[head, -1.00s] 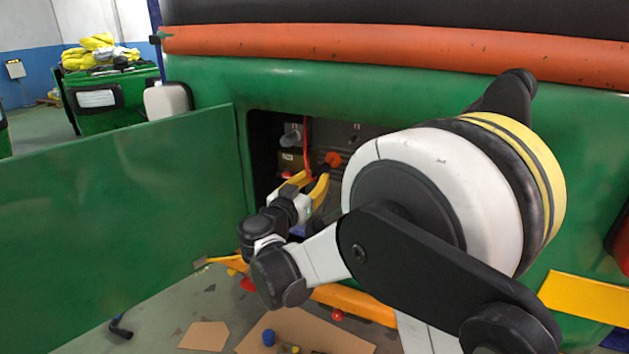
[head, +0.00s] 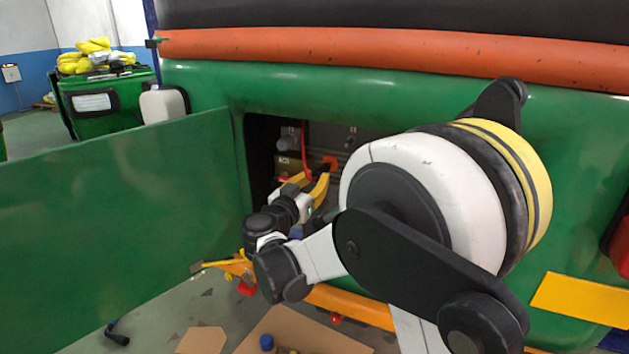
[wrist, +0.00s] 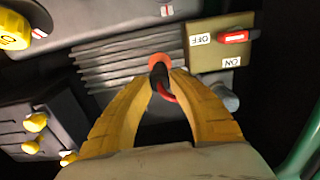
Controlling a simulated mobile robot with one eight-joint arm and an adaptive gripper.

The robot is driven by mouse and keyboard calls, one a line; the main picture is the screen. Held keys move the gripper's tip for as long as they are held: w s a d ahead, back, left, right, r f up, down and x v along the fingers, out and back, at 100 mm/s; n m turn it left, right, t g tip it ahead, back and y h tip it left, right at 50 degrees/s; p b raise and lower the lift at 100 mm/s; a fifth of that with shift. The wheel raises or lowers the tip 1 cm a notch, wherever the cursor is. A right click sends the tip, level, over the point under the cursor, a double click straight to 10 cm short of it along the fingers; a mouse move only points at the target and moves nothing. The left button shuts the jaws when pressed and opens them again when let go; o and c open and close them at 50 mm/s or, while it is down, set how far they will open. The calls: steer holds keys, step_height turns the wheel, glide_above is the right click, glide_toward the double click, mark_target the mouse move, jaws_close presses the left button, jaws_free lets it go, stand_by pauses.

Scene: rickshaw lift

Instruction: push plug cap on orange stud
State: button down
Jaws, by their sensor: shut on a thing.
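My gripper (wrist: 163,80) is shut on a small black plug cap (wrist: 160,75) with a red loop below it. In the wrist view the cap is between the yellow fingertips, right at the orange stud (wrist: 167,59). The cap overlaps the stud's disc; I cannot tell whether it is seated on it. In the head view the orange stud (head: 330,162) shows inside the open compartment, just beyond my gripper (head: 314,181). The cap is hidden there by the fingers.
A switch box with a red handle (wrist: 236,37) and OFF/ON labels sits right of the stud. Yellow knobs (wrist: 35,122) are at left. A red cable (head: 305,145) hangs in the compartment. The open green door (head: 120,220) stands left of my arm.

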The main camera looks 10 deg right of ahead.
steer(key=shift+x, duration=1.2)
stand_by(2.0)
steer(key=c, duration=1.2)
jaws_free()
steer(key=shift+v, duration=4)
steer(key=v, duration=1.1)
steer(key=shift+b, duration=0.35)
